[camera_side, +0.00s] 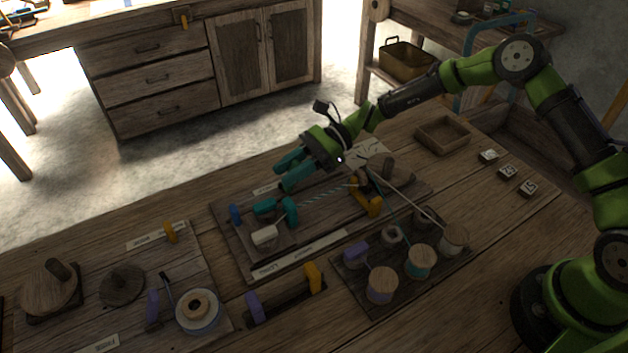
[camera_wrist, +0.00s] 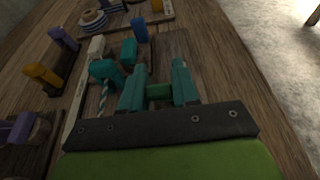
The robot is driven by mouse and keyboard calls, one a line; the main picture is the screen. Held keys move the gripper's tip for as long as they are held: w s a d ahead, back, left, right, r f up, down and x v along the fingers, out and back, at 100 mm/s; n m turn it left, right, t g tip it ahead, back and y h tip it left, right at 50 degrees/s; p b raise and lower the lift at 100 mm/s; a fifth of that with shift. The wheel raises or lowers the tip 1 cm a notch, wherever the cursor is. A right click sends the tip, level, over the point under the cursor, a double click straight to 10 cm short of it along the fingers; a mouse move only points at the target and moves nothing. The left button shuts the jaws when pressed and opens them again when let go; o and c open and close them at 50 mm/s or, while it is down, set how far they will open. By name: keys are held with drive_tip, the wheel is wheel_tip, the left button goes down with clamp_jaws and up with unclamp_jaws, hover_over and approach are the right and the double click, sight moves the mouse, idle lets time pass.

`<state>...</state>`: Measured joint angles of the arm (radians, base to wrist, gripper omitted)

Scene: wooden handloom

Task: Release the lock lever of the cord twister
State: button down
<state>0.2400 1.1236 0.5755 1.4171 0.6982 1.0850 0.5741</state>
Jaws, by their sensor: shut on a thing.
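The cord twister stands on a wooden board (camera_side: 237,248). A twisted teal-and-white cord (camera_side: 328,194) runs between a teal upright (camera_side: 290,210) and a yellow upright (camera_side: 374,206). A teal block (camera_side: 264,206), a white block (camera_side: 264,236) and a blue peg (camera_side: 235,215) are at the left end. My gripper (camera_side: 287,172) is over the board's rear part. In the wrist view my gripper (camera_wrist: 158,84) is shut on a short green bar (camera_wrist: 158,92) between its teal fingers. I cannot tell whether this bar is the lock lever. The side view hides it.
A spool board (camera_side: 375,305) with several spools lies in front on the right. Purple and orange posts (camera_side: 313,275) stand in front of the twister board. Another board with wooden discs (camera_side: 122,286) is at left. An open wooden box (camera_side: 442,134) stands at the back right.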

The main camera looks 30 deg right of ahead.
drive_tip(key=c, duration=1.2)
unclamp_jaws()
drive_tip(key=v, duration=1.7)
drive_tip(key=s+d+r+n+t+h, duration=0.3)
drive_tip(key=s+r+n+h, duration=0.3)
drive_tip(key=s, duration=0.7)
drive_tip(key=s+d+r+n+t+h, duration=0.3)
drive_tip(key=s+r+n+h, duration=0.3)
drive_tip(key=s, duration=0.7)
wheel_tip(320, 180, up, 3)
drive_tip(key=shift+r+n+t, duration=0.1)
drive_tip(key=shift+n+t, duration=0.5)
drive_tip(key=shift+n, duration=0.4)
